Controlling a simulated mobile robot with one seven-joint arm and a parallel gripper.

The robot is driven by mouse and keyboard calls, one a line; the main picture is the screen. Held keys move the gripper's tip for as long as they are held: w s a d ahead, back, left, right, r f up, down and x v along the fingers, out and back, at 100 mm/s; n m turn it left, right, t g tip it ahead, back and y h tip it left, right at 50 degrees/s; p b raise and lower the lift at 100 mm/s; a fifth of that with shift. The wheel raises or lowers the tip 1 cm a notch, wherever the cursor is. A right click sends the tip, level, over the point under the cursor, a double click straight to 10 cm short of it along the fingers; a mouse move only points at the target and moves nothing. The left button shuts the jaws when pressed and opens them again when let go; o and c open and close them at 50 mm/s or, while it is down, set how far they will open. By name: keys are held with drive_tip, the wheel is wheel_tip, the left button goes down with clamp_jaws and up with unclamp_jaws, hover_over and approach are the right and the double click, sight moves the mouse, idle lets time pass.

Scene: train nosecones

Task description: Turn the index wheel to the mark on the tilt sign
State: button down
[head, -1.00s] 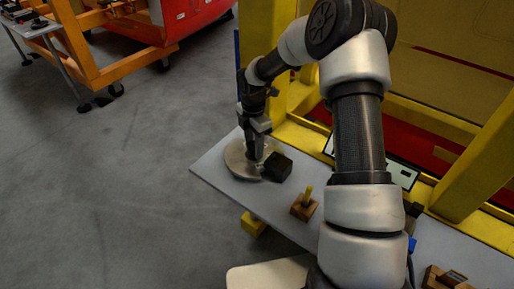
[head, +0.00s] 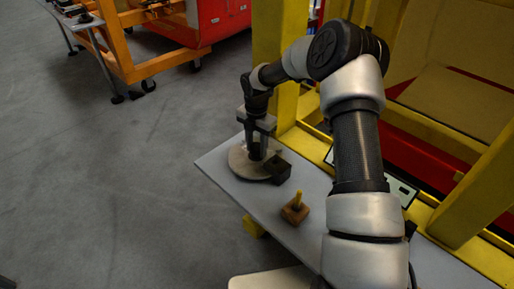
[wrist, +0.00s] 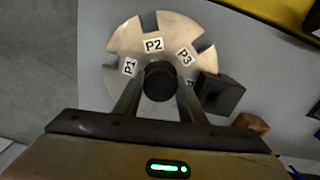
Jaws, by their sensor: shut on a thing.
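The index wheel (head: 243,162) is a pale metal disc lying on the grey shelf (head: 228,190) near its left end. In the wrist view the wheel (wrist: 122,40) has notches in its rim and labels P1, P2 and P3, with a fourth label partly hidden. My gripper (head: 257,152) points down over the wheel; in the wrist view my gripper (wrist: 158,92) is shut on the dark round knob (wrist: 159,80) at its centre. A black block (wrist: 220,93) stands at the wheel's right edge. The tilt sign's mark is not readable.
A wooden block with a yellow peg (head: 298,199) stands on the shelf right of the black block. A pale panel with a dark edge (head: 401,190) is partly behind my arm. Yellow frame posts (head: 275,65) rise behind the shelf. The floor (head: 110,180) at left is clear.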

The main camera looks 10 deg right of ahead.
sight(256, 146)
drive_tip(key=shift+r+n, duration=0.1)
drive_tip(key=shift+n, duration=0.3)
drive_tip(key=c, duration=1.2)
unclamp_jaws()
drive_tip(key=shift+o, duration=0.2)
wheel_tip(256, 146, up, 17)
drive_tip(key=shift+r+b, duration=0.15)
drive_tip(key=shift+b, duration=0.2)
